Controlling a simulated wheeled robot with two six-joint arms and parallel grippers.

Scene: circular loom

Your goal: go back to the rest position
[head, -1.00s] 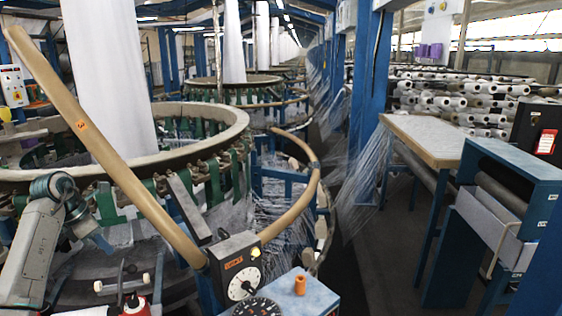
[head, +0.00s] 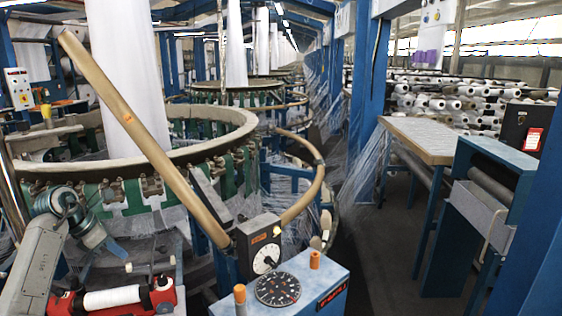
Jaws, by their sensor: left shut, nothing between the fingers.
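My left arm comes in at the lower left, bent at a teal wrist joint. My left gripper (head: 116,252) is past that joint, small and partly hard to make out against the loom; it looks shut, with nothing seen in it. It is in front of the circular loom (head: 190,150), above and apart from a red holder (head: 162,297) with a white spool (head: 110,299). My right gripper is not in view.
A long tan bar (head: 140,135) slants across the loom down to a dial box (head: 262,250). A blue control box (head: 312,280) with orange knobs stands at the bottom centre. A table (head: 420,138) and blue roller frame (head: 490,200) stand right. Dark aisle floor lies between.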

